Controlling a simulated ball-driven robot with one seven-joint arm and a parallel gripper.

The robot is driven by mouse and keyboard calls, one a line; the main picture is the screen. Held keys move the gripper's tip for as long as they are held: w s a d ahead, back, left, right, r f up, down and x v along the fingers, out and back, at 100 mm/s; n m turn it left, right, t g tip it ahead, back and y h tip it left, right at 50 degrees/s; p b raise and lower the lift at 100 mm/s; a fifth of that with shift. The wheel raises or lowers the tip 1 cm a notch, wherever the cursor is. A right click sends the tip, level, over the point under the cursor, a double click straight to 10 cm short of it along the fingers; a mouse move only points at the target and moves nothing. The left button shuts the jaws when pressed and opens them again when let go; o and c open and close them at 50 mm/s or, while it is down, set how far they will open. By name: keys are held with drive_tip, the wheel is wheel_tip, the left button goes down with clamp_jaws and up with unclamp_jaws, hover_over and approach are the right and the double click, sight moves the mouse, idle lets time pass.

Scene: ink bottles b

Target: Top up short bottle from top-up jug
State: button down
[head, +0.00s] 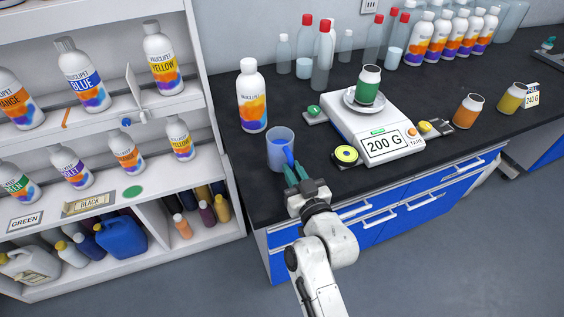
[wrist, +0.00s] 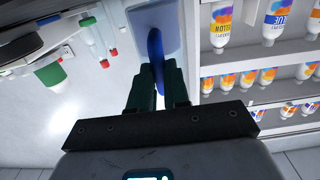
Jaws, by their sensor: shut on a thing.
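The translucent bluish jug (head: 279,147) is at the counter's left part in the head view, in front of a tall white bottle. Its blue handle (head: 289,157) is between the fingers of my gripper (head: 291,172), which is shut on it. In the wrist view the jug (wrist: 168,16) is at the top, with its blue handle (wrist: 156,50) between the green fingers (wrist: 156,85). I cannot tell whether the jug touches the counter.
The scale (head: 350,121) reads 200 G. The tall white bottle (head: 252,97) stands behind the jug. Orange (head: 467,110) and yellow (head: 512,97) jars and a 240 G tag (head: 532,97) are right. Shelves (head: 217,150) with bottles stand left.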

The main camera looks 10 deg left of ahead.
sight(291, 159)
drive_tip(key=shift+r, duration=0.2)
drive_tip(key=shift+r+p, duration=1.25)
drive_tip(key=shift+r, duration=0.25)
drive_tip(key=shift+f, duration=0.1)
